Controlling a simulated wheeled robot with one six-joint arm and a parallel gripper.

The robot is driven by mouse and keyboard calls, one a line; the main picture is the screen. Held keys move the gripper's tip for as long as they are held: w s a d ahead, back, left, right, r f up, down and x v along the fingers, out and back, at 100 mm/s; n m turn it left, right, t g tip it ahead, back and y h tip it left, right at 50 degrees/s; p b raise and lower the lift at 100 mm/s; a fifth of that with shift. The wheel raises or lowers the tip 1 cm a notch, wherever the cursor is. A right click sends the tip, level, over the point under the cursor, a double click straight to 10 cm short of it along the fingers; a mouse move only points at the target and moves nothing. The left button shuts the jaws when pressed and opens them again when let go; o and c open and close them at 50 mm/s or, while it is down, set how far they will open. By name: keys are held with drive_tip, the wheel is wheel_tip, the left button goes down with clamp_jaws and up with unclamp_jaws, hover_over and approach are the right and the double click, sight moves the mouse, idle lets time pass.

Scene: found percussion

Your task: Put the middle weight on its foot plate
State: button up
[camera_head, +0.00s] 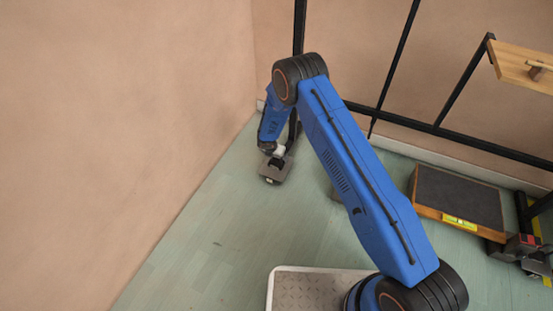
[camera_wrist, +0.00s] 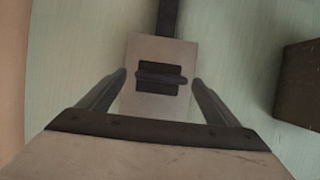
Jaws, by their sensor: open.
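In the wrist view, a pale grey rectangular foot plate (camera_wrist: 158,46) lies on the floor at the end of a dark frame bar. A dark square block with a raised crossbar, which looks like the weight (camera_wrist: 159,90), rests over the middle of the plate. My gripper (camera_wrist: 160,77) is open, with one finger on each side of the block and a clear gap at both sides. I cannot tell how high the fingertips are above the plate. In the head view, my arm reaches down to the floor near the left wall and hides part of this spot.
A brown block (camera_wrist: 303,84) stands on the floor to the right in the wrist view. In the head view, a dark-topped wooden box (camera_head: 457,197) and a black frame (camera_head: 450,135) are at the right. A wooden board (camera_head: 522,65) hangs above.

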drive_tip(key=v, duration=0.9)
drive_tip(key=shift+w+d+r, duration=0.1)
drive_tip(key=shift+r, duration=0.05)
drive_tip(key=s+d+r+m, duration=0.1)
drive_tip(key=d+r+m, duration=0.4)
drive_tip(key=r, duration=0.6)
drive_tip(key=s+d+r+m+h, duration=0.1)
drive_tip(key=d+r+m, duration=0.1)
drive_tip(key=d+r, duration=0.7)
drive_tip(key=s+d+r+m, duration=0.1)
drive_tip(key=d+r+m, duration=0.35)
drive_tip(key=r, duration=0.85)
drive_tip(key=s+d+r+m, duration=0.4)
drive_tip(key=s+d+r, duration=0.3)
drive_tip(key=r, duration=0.2)
drive_tip(key=s+d+r+m, duration=0.4)
drive_tip(key=s+d+r, duration=0.15)
drive_tip(key=s, duration=0.35)
drive_tip(key=s+d+r+m, duration=0.5)
drive_tip(key=s+r, duration=0.1)
drive_tip(key=s, duration=0.4)
drive_tip(key=s+d+m+y, duration=0.1)
drive_tip(key=s+m, duration=0.6)
drive_tip(key=s, duration=1.3)
drive_tip(key=shift+s+d+r+y, duration=0.15)
drive_tip(key=shift+s+y, duration=0.1)
drive_tip(key=shift+y, duration=0.55)
